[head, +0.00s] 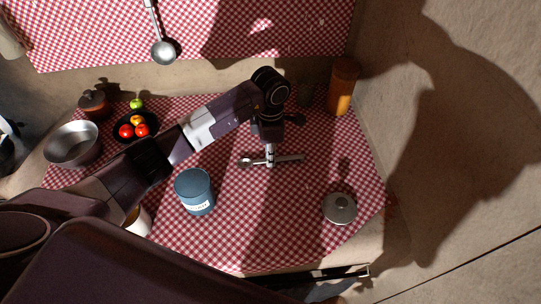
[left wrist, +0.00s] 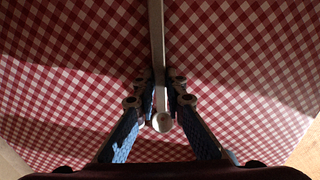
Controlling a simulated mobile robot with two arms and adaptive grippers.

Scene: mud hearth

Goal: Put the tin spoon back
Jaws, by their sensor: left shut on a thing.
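The tin spoon (head: 290,158) is a thin, pale metal piece over the checked cloth in the head view, with a small rounded end at its left. My left gripper (head: 270,160) points down and is shut on it near its middle. In the left wrist view the spoon (left wrist: 157,45) runs up between the two fingers (left wrist: 161,95), its rounded end (left wrist: 162,122) towards me. I cannot tell whether it touches the cloth. A larger metal ladle (head: 163,48) lies against the checked cloth at the top. My right gripper is not in view.
A blue labelled canister (head: 195,192) stands left of the spoon, a grey knobbed lid (head: 340,208) lies right, and an amber jar (head: 342,90) stands by the wall. A metal bowl (head: 72,146) and a dark fruit bowl (head: 151,119) are at left. The cloth's right middle is clear.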

